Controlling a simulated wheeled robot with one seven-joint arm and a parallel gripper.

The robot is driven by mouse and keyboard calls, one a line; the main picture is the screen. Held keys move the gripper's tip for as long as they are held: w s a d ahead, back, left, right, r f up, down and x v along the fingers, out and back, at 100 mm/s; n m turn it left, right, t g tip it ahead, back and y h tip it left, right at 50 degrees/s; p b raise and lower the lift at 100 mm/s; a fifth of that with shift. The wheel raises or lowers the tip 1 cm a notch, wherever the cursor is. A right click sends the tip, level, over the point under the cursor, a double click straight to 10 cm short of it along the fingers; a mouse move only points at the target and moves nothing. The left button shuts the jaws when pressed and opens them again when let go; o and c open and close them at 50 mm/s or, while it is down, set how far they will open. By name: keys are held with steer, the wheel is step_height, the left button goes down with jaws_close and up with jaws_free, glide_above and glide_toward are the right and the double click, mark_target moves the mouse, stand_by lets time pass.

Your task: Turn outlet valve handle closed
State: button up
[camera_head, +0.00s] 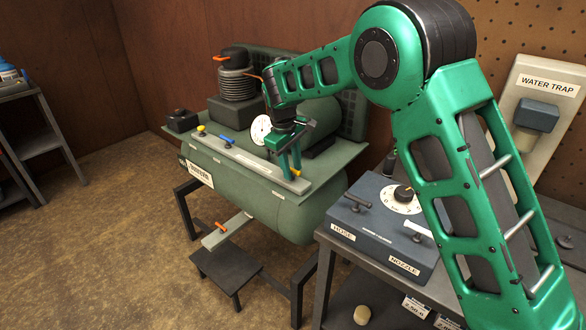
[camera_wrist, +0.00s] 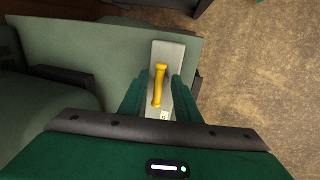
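The yellow outlet valve handle (camera_wrist: 159,86) sits on a pale plate at the edge of the green compressor top. In the wrist view it runs nearly lengthwise up the picture, slightly tilted. My gripper (camera_wrist: 159,92) has one green finger on each side of it, with visible gaps, so it is open. In the head view my gripper (camera_head: 290,167) points down at the right end of the panel strip, and only a small part of the yellow handle (camera_head: 296,172) shows beside the fingers. I cannot tell the fingertips' exact height against the handle.
The compressor panel (camera_head: 246,160) also carries a blue handle (camera_head: 228,140), a yellow knob (camera_head: 201,129) and a round gauge (camera_head: 260,129). An orange handle (camera_head: 221,228) is below. A blue-grey hose and nozzle box (camera_head: 375,235) stands close on the right.

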step_height(320, 180, up, 10)
steer(key=s+a, duration=0.1)
steer(key=shift+s+a+r, duration=0.15)
steer(key=shift+s, duration=0.05)
stand_by(0.3)
steer(key=s+d+r+m, duration=0.2)
steer(key=d, duration=0.6)
steer(key=s+d+r+m, duration=0.1)
steer(key=d+m, duration=0.1)
steer(key=d, duration=0.7)
steer(key=s+d+r+m+g, duration=0.1)
steer(key=s+d+m, duration=0.1)
steer(key=s+d, duration=0.55)
steer(key=s+d+m, duration=0.2)
steer(key=s+d, duration=0.2)
steer(key=d, duration=0.6)
steer(key=s+d+f+m, duration=0.2)
steer(key=s+d+m, duration=0.1)
steer(key=s, duration=0.6)
steer(key=s+d+f+m+y, duration=0.1)
steer(key=s+d+f+m, duration=0.1)
steer(key=s, duration=0.8)
steer(key=s+d+f+m, duration=0.3)
steer(key=s+d, duration=0.1)
steer(key=s, duration=0.6)
steer(key=shift+s+d+m+g+y, duration=0.15)
steer(key=shift+d+m+g+y, duration=0.15)
steer(key=shift+d+g, duration=0.1)
